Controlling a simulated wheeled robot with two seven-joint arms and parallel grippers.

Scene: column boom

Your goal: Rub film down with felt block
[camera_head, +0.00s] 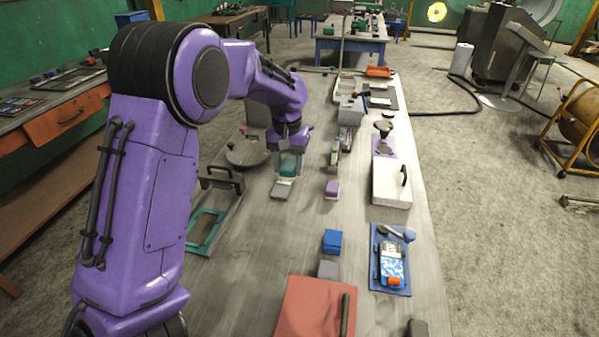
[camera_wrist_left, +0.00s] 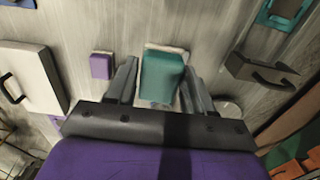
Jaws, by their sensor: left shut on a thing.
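My left gripper (camera_head: 289,158) points down over the left part of the long table and is shut on a teal block (camera_head: 289,166). In the left wrist view the teal block (camera_wrist_left: 163,75) sits between the two fingers. A pale grey flat piece (camera_head: 283,189) lies under or just in front of it, and a pale edge shows around the block in the wrist view. I cannot tell whether that pale piece is the felt, the film or a plate, or whether the block touches it. My right gripper is not in view.
A purple block (camera_head: 332,188) lies to the right, with a white handled box (camera_head: 388,190) beyond it. A teal frame (camera_head: 191,248) lies at the table's left. Blue and grey blocks and a red handled case (camera_head: 305,305) are nearer. Bare table (camera_head: 265,235) lies between.

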